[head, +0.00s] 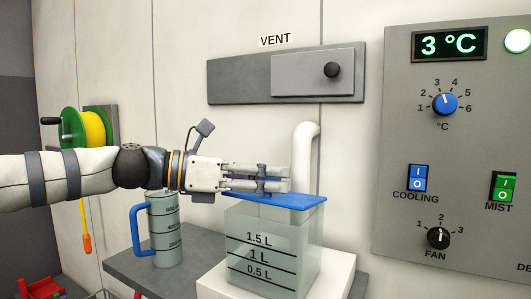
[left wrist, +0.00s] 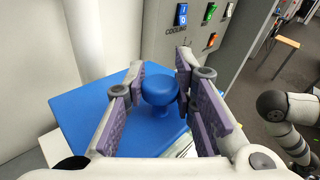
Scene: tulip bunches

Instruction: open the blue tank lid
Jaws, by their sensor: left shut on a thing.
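The clear tank (head: 272,250), marked 0.5 L to 1.5 L, stands on a white block. Its flat blue lid (head: 300,199) lies level across the top. My left gripper (head: 288,179) reaches in from the left, just above the lid, and hides the lid's knob in the head view. In the left wrist view the round blue knob (left wrist: 160,88) is between the purple finger pads of my left gripper (left wrist: 160,80), which is shut on it. The blue lid (left wrist: 85,110) spreads below. My right gripper is not in view.
A white pipe (head: 303,150) rises behind the tank. A measuring jug (head: 166,235) with a blue handle stands left of it on a grey shelf (head: 122,262). The grey control panel (head: 470,220) is at right. The vent (head: 235,82) is above.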

